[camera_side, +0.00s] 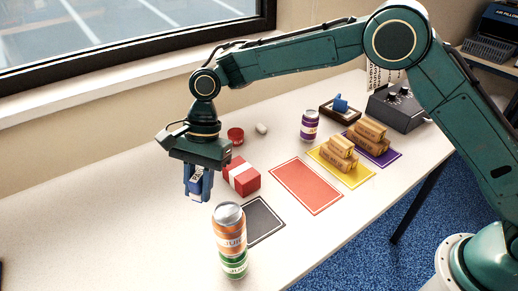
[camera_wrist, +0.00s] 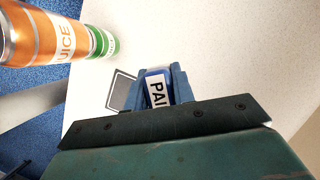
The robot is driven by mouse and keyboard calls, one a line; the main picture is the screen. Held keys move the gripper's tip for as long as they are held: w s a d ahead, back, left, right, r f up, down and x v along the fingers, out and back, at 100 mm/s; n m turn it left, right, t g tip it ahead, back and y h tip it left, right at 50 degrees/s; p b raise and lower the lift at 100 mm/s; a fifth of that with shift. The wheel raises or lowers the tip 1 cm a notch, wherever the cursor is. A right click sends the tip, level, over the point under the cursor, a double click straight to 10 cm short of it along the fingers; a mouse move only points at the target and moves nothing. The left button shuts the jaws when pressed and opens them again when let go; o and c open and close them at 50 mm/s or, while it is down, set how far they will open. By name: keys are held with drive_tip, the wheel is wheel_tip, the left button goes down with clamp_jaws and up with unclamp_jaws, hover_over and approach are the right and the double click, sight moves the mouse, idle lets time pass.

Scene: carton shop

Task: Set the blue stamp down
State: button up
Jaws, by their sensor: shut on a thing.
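My gripper (camera_side: 198,186) points down over the left part of the white table, left of the red box. It is shut on the blue stamp (camera_side: 195,187), whose white label shows between the fingers. In the wrist view my gripper (camera_wrist: 166,86) holds the blue stamp (camera_wrist: 157,90) upright between both fingers, with the letters "PAI" readable. The stamp's lower end is partly hidden by the fingers, and I cannot tell whether it touches the table. A second blue thing (camera_side: 340,102) sits on a dark tray at the back.
A red box (camera_side: 241,178) with a white band, a black mat (camera_side: 262,222) and stacked juice cans (camera_side: 230,240) stand close by. Red mat (camera_side: 306,186), yellow mat (camera_side: 358,180) and purple mat (camera_side: 393,157) lie rightward; brown cartons (camera_side: 338,155) sit on the latter two.

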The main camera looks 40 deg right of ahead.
drive_tip(key=s+a+f+n, duration=0.2)
drive_tip(key=s+a+f, duration=0.1)
drive_tip(key=s+a, duration=1)
drive_tip(key=shift+g+h, duration=0.3)
drive_tip(key=shift+g, duration=0.1)
drive_tip(key=shift+w+a+f, duration=0.25)
drive_tip(key=shift+f, duration=1)
drive_tip(key=shift+w+a+f, duration=0.3)
drive_tip(key=shift+f, duration=1)
drive_tip(key=shift+w+a+f, duration=0.25)
drive_tip(key=shift+f, duration=1)
drive_tip(key=shift+f, duration=0.1)
drive_tip(key=o, duration=1)
drive_tip(key=v, duration=1.2)
